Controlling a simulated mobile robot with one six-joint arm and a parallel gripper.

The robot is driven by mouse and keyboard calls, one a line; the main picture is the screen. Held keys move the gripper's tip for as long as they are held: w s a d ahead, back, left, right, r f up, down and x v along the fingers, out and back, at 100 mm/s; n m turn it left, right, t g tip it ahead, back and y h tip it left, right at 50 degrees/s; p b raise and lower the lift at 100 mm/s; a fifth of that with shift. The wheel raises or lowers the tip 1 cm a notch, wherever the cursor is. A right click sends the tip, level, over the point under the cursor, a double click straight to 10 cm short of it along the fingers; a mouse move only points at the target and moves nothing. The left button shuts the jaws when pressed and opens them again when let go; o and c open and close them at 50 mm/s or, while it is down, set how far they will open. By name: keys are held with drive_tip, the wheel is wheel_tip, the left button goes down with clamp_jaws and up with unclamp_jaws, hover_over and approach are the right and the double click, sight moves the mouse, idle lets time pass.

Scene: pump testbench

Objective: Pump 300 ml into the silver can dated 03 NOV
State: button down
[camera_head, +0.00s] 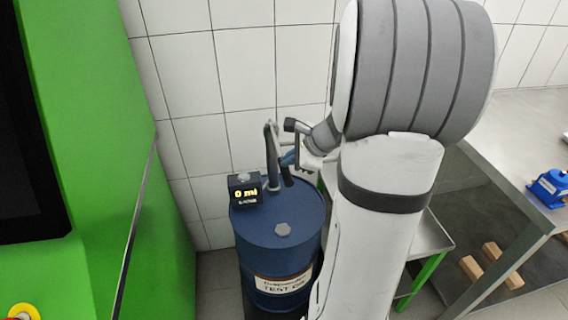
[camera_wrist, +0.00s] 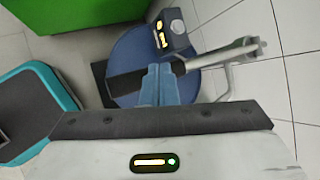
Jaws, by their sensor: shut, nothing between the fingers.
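A blue drum (camera_head: 283,232) with a "TEST OIL" label stands on the floor, and its top also shows in the wrist view (camera_wrist: 130,50). A grey hand pump (camera_head: 271,160) rises from its lid, and its spout (camera_wrist: 225,53) crosses the wrist view. A black display (camera_head: 244,190) on the drum reads 0 ml; it also shows, tilted, in the wrist view (camera_wrist: 172,30). My gripper (camera_head: 288,158) is beside the pump, its blue fingers (camera_wrist: 160,85) shut and empty. A dark bar (camera_wrist: 125,84) shows beside the fingertips; contact is unclear. No silver can is visible.
A green cabinet (camera_head: 105,160) stands left of the drum. A metal table (camera_head: 530,130) with a blue device (camera_head: 549,187) is at the right, above wooden blocks (camera_head: 492,252). A teal-edged object (camera_wrist: 45,100) lies left in the wrist view. My arm hides much of the middle.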

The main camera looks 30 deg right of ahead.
wheel_tip(320, 180, down, 8)
drive_tip(key=b, duration=0.7)
drive_tip(key=shift+s+a+r, duration=0.15)
drive_tip(key=shift+s+r, duration=0.1)
drive_tip(key=shift+s, duration=0.15)
idle(4.8)
idle(0.5)
drive_tip(key=shift+w+r+p, duration=0.2)
drive_tip(key=shift+r+p, duration=1.25)
drive_tip(key=shift+r, duration=0.25)
drive_tip(key=shift+w+r+p, duration=0.15)
drive_tip(key=shift+r+p, duration=1.25)
drive_tip(key=shift+r, duration=0.35)
drive_tip(key=shift+w+r+p, duration=0.2)
drive_tip(key=shift+r+p, duration=1.25)
drive_tip(key=shift+r, duration=0.25)
